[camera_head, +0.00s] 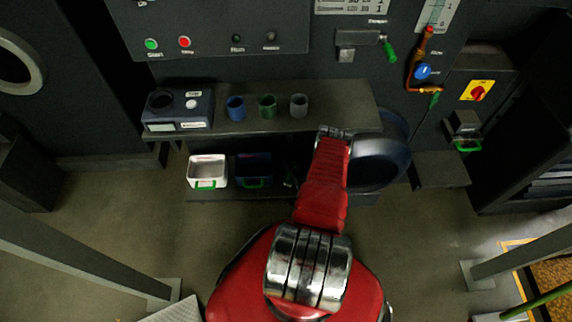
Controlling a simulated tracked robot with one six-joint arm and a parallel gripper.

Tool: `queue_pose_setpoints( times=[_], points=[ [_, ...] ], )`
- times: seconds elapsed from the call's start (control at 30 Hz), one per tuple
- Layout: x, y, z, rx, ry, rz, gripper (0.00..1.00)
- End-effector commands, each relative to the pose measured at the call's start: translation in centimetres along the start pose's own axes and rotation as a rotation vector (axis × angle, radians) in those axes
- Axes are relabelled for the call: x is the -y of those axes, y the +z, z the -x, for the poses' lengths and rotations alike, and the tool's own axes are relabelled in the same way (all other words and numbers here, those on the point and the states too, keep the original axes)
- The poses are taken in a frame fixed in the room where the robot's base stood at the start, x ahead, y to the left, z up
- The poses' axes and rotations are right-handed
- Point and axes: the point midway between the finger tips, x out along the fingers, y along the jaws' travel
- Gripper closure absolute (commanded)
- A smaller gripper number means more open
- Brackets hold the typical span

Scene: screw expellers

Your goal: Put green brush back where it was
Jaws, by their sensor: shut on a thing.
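I cannot make out a green brush for certain in the head view. A thin green rod (537,304) slants in at the lower right corner and is cut off by the frame; I cannot tell whether it belongs to a brush. My red arm rises from the bottom middle to a metal joint in front of the shelf. My gripper is not visible, and whatever it holds cannot be seen.
A dark shelf (340,98) holds a boxy device (178,108) and blue (235,108), green (267,107) and grey (299,105) cups. A white tray (207,172) and dark blue tray (253,168) sit below. Posts stand at both sides; floor is open at left.

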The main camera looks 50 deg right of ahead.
Motion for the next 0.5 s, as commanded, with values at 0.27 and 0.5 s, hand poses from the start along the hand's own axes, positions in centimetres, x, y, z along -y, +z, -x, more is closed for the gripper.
queue_pose_setpoints(
  times=[0.27, 0.5],
  points=[
    [-0.17, 0.04, -0.06, 0.001, -0.001, 0.0, 1.0],
    [-0.5, 0.09, -0.11, 0.001, -0.001, 0.0, 1.0]
  ],
)
